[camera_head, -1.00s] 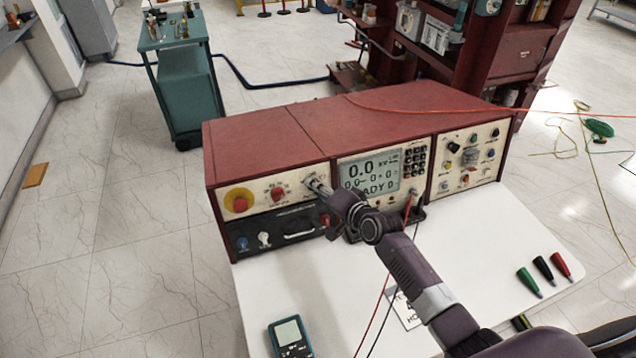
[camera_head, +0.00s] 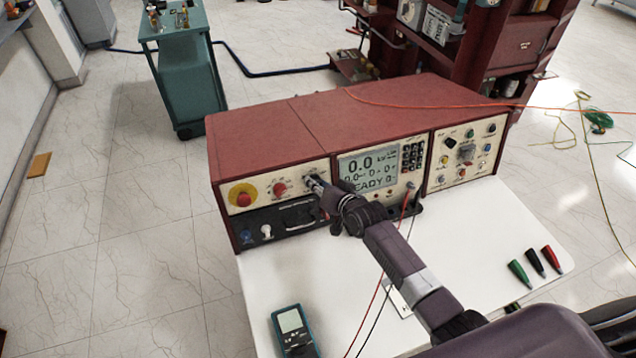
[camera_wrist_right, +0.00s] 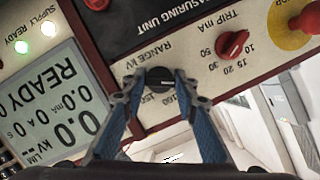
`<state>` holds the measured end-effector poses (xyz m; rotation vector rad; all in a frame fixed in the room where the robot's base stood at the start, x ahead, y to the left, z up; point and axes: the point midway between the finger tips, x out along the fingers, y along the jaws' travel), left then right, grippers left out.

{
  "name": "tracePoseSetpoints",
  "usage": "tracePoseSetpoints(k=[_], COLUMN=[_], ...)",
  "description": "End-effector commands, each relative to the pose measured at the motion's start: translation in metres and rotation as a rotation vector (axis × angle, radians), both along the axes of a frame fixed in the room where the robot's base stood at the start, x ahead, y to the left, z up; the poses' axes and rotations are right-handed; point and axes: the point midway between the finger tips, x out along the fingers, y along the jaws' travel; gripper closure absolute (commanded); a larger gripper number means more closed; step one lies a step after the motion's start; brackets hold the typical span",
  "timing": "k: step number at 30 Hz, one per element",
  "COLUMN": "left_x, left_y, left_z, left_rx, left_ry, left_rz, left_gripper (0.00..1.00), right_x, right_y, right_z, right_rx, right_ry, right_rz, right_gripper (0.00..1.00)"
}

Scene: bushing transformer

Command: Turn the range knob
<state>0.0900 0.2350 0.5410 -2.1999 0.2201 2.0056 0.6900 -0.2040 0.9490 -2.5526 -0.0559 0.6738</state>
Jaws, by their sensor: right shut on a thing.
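The range knob (camera_wrist_right: 160,80) is a dark round knob on the cream panel of the red-topped test set (camera_head: 268,110). In the right wrist view it sits under the printed "RANGE kV" label, which appears upside down. My right gripper (camera_wrist_right: 160,84) is shut on the knob, with one blue-padded finger on either side of it. In the head view my right gripper (camera_head: 316,183) reaches the panel just left of the display (camera_head: 369,169) and hides the knob. My left gripper is not in view.
The red trip knob (camera_wrist_right: 232,44) and the red button on a yellow ring (camera_head: 241,196) sit beside the range knob. Test leads hang in front of the panel. A handheld meter (camera_head: 293,331) and several coloured clips (camera_head: 535,262) lie on the white table (camera_head: 470,225).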

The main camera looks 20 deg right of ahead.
Motion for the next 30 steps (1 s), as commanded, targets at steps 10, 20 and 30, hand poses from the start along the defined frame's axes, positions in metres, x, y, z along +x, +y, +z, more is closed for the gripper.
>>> tracePoseSetpoints(k=[10, 20, 30], left_x=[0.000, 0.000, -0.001], left_y=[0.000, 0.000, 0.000], left_z=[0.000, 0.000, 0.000], left_rx=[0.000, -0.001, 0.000], left_ry=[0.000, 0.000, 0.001], left_rz=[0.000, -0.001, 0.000], left_gripper=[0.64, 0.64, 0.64], right_x=[-0.002, -0.001, -0.016], right_y=[0.001, 0.000, -0.002], right_z=[-0.004, -0.001, 0.006], right_rx=[-0.003, -0.001, 0.000], right_ry=[0.007, 0.003, 0.002], right_rz=[0.002, 0.001, 0.001], right_gripper=[0.72, 0.55, 0.55])
